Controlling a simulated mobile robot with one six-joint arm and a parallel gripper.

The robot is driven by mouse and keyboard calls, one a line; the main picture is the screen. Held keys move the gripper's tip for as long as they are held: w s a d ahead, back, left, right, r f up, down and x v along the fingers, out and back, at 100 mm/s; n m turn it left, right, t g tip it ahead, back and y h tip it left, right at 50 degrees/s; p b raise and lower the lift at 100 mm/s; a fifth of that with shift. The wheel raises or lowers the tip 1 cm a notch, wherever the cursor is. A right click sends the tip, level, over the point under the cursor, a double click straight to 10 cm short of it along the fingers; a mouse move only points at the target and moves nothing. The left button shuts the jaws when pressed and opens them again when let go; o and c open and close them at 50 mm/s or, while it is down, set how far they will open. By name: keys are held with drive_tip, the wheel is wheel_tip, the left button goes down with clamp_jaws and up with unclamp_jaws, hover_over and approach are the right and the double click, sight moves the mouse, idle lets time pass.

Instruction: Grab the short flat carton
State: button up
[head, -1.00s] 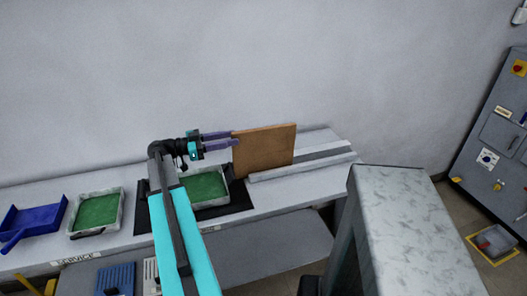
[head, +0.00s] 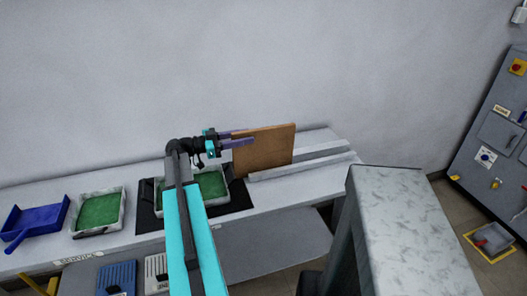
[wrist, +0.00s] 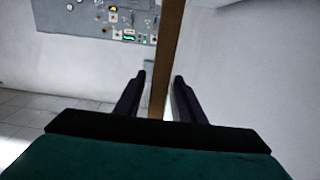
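The brown flat carton (head: 268,153) stands upright on edge on the bench, in the grey rail. In the wrist view the carton (wrist: 168,55) shows edge-on as a narrow brown strip between the two dark fingers. My gripper (head: 243,138) reaches in from the left at the carton's upper left edge. One finger lies in front of the carton and the other passes behind it. My gripper (wrist: 160,76) is open around the edge, with a visible gap on the left finger's side. The right finger is very near the carton; contact cannot be told.
A green-floored tray (head: 212,187) on a black mat sits below my arm. Another green tray (head: 98,211) and a blue scoop-like bin (head: 36,217) stand further left. A grey marbled block (head: 395,215) rises at the front right. A grey cabinet (head: 495,150) stands at far right.

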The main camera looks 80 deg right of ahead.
drive_tip(key=shift+p+x, duration=0.65)
drive_tip(key=shift+x, duration=1.3)
drive_tip(key=shift+a, duration=0.1)
clamp_jaws()
